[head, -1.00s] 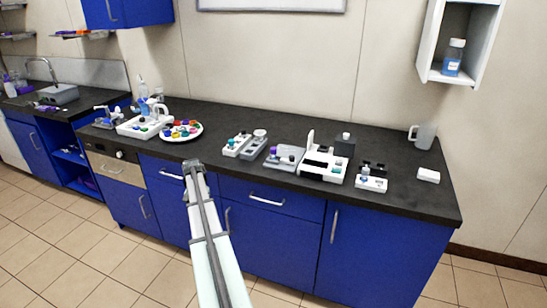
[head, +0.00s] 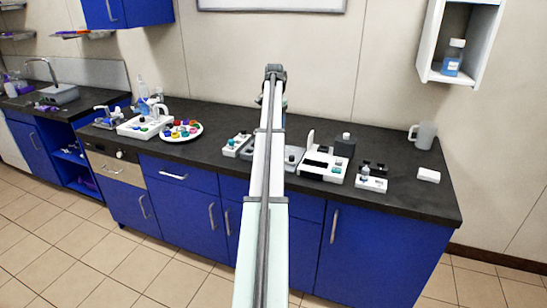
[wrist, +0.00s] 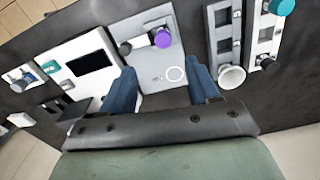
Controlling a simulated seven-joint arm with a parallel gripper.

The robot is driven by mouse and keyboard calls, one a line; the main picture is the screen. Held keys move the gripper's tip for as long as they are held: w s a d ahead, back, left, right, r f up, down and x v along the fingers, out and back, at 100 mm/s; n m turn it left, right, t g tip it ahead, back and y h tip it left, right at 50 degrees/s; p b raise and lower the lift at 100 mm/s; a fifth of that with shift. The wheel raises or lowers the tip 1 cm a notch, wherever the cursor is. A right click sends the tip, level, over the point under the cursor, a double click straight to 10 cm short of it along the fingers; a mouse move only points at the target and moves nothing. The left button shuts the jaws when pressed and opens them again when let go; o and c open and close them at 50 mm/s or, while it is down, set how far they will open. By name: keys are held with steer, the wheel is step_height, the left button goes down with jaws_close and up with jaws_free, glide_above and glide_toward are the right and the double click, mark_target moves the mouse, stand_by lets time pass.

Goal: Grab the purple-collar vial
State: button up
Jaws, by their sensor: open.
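The purple-collar vial (wrist: 160,38) shows in the wrist view as a round purple top at the far side of a light grey plate-like device (wrist: 165,65). A dark knob or cap sits just left of it. My gripper (wrist: 162,72) is open, its two blue fingers apart over the near part of the device. The vial is beyond the fingertips, roughly in line with the gap, and nothing is between the fingers except a white ring on the plate below. In the head view my arm hides the vial and most of this device.
In the wrist view a white instrument with a dark screen (wrist: 92,60) is close on the left. A grey rack (wrist: 225,35) and a white rack (wrist: 264,30) are close on the right. In the head view a round plate of coloured caps (head: 182,136) stands farther left.

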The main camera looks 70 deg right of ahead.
step_height(320, 180, down, 7)
steer(key=shift+f, duration=0.15)
steer(key=shift+w+d+f, duration=0.1)
steer(key=shift+w+f, duration=0.05)
steer(key=shift+f, duration=1.45)
steer(key=shift+w+d+f, duration=0.1)
steer(key=shift+f, duration=1.5)
steer(key=c, duration=1.1)
steer(key=shift+r, duration=0.15)
